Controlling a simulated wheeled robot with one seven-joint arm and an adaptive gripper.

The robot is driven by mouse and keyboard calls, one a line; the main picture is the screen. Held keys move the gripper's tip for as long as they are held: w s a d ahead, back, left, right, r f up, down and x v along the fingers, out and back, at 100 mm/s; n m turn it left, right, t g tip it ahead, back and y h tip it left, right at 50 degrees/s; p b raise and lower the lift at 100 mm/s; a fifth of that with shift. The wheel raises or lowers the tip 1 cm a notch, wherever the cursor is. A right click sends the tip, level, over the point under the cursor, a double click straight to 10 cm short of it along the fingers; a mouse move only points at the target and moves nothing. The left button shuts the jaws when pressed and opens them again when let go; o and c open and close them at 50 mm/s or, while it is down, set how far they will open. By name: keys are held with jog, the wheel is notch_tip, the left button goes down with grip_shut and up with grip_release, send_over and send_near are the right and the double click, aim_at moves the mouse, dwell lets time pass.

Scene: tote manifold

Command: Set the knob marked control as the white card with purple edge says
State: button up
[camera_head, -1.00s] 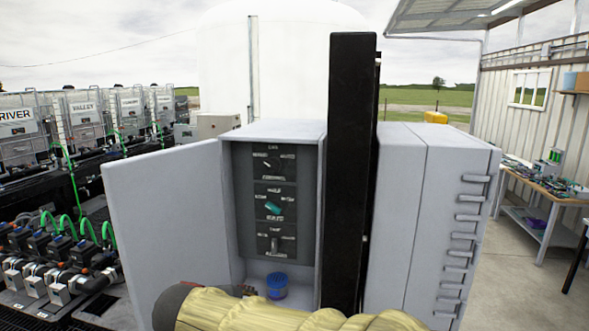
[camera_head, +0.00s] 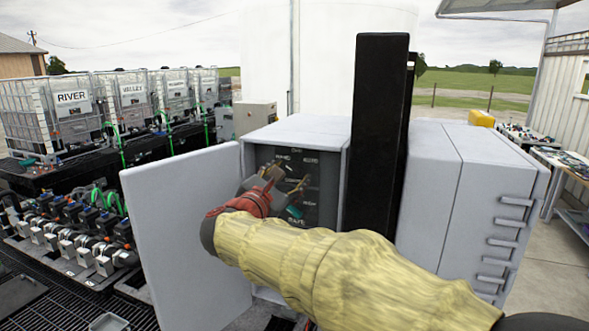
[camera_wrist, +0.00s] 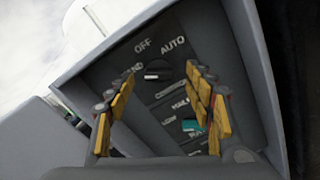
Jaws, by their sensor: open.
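The control knob (camera_wrist: 158,70) is the top, black knob on the dark panel (camera_wrist: 112,72) inside the open grey cabinet. Around it I read OFF and AUTO, with a partly hidden "...ND" at left and a blurred control label below. A white mark shows on its face; I cannot tell surely which word it points to. My gripper (camera_head: 282,178) is open and empty, its yellow-padded fingers spread before the panel; in the wrist view (camera_wrist: 160,82) the knob shows between the fingertips, apparently untouched. I see no white card with purple edge.
A teal knob (camera_wrist: 190,126) sits lower on the panel, near the right finger. The cabinet door (camera_head: 185,235) stands open at left. A black post (camera_head: 378,130) rises at the cabinet's right, beside another grey cabinet (camera_head: 475,190). Labelled tanks (camera_head: 70,100) stand at left.

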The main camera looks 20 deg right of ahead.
aim_at(294, 170)
jog(key=shift+x, duration=1.15)
jog(key=shift+w+d, duration=0.25)
jog(key=shift+w, duration=0.25)
jog(key=shift+c, duration=0.4)
jog(key=c, duration=1.1)
